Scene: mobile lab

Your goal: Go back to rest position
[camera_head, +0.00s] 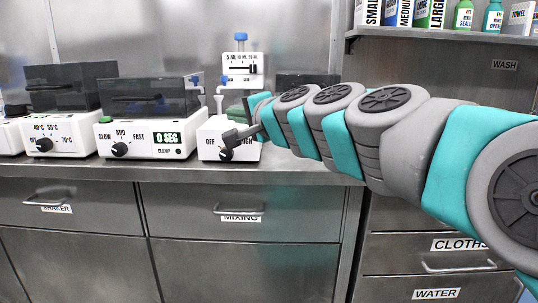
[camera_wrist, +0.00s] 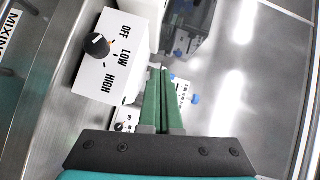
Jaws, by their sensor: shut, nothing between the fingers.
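My gripper (camera_wrist: 160,73) has green fingers lying side by side in the wrist view, shut with nothing between them. In the head view my arm reaches in from the right, and its end is just in front of the white device (camera_head: 209,134) with an OFF, LOW, HIGH dial. The gripper's dark grey part partly covers that device's face. In the wrist view the device (camera_wrist: 92,78) and its black knob (camera_wrist: 97,45) are to the left of the fingers, apart from them.
A counter (camera_head: 188,173) runs under the devices. A shaker with a timer display (camera_head: 168,138) and a heater (camera_head: 62,140) stand to the left. A pipette-like stand (camera_head: 243,76) is behind the dial device. A shelf (camera_head: 440,34) with bottles is at upper right, above my arm.

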